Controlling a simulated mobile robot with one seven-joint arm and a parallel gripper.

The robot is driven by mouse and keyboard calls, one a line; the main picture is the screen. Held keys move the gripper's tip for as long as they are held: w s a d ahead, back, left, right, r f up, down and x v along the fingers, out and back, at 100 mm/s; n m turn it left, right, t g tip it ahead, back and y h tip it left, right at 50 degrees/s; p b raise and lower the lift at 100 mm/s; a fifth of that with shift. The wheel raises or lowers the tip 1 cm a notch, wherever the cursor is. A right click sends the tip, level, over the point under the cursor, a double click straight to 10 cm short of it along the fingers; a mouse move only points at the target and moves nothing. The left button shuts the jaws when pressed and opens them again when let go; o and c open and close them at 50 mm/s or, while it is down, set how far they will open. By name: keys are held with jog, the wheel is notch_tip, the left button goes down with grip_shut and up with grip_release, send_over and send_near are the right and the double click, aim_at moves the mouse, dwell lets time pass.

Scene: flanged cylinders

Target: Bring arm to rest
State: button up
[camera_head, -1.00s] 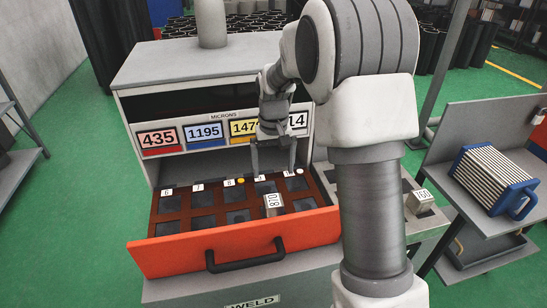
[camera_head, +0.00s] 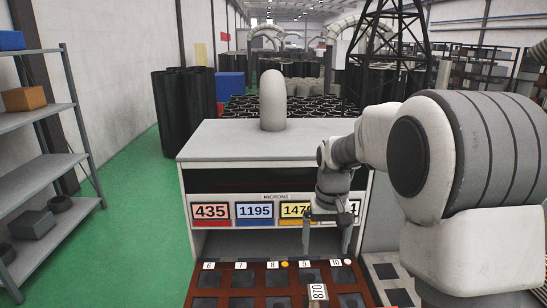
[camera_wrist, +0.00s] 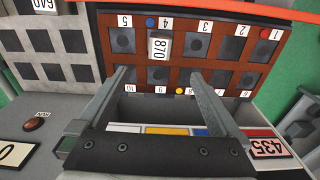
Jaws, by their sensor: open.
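My gripper (camera_head: 327,238) is open and empty, above the rear edge of the brown compartment drawer (camera_head: 229,301) and in front of the cabinet's number displays. In the wrist view the two fingers of my gripper (camera_wrist: 162,88) stand wide apart with nothing between them. A light block marked 870 (camera_head: 318,292) sits in the drawer, apart from the fingers. The block also shows in the wrist view (camera_wrist: 159,47). My arm's larger links fill the right side of the head view.
The cabinet (camera_head: 225,140) has displays reading 435 (camera_head: 211,211), 1195 (camera_head: 255,210) and a partly hidden 147-something. A grey rack (camera_head: 40,150) stands at left. A grey tray (camera_wrist: 55,45) with square recesses lies beside the drawer. Green floor at left is clear.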

jog(key=s+r+t, duration=0.3)
jog(key=s+r, duration=0.6)
jog(key=s, duration=0.4)
jog(key=s+t, duration=0.2)
jog(key=s, duration=1)
jog(key=shift+r, duration=0.15)
jog(key=shift+c, duration=0.3)
